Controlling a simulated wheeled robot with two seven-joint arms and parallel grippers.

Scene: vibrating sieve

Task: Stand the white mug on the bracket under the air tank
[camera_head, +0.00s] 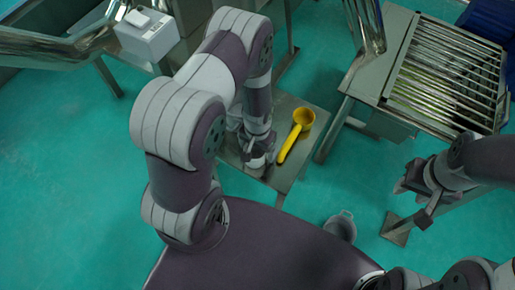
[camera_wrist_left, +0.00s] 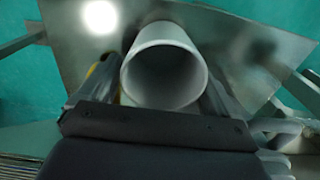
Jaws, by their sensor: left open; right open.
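The white mug (camera_wrist_left: 165,65) shows in the left wrist view with its round open mouth toward the camera, above a grey metal table top (camera_wrist_left: 250,50). My left gripper (camera_wrist_left: 155,95) is open, with a finger on either side of the mug; I cannot tell whether they touch it. In the head view my left gripper (camera_head: 258,158) is low over the small metal table (camera_head: 285,175), and my arm and gripper hide most or all of the mug. My right gripper (camera_head: 420,187) is open and empty at the right, away from the table. I cannot make out the air tank or its bracket.
A yellow scoop (camera_head: 297,133) lies on the table just right of my left gripper. A slatted metal machine (camera_head: 445,75) stands at the upper right. A white box (camera_head: 148,36) and a shiny pipe (camera_head: 50,48) are at the upper left. Green floor (camera_head: 60,180) is clear at the left.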

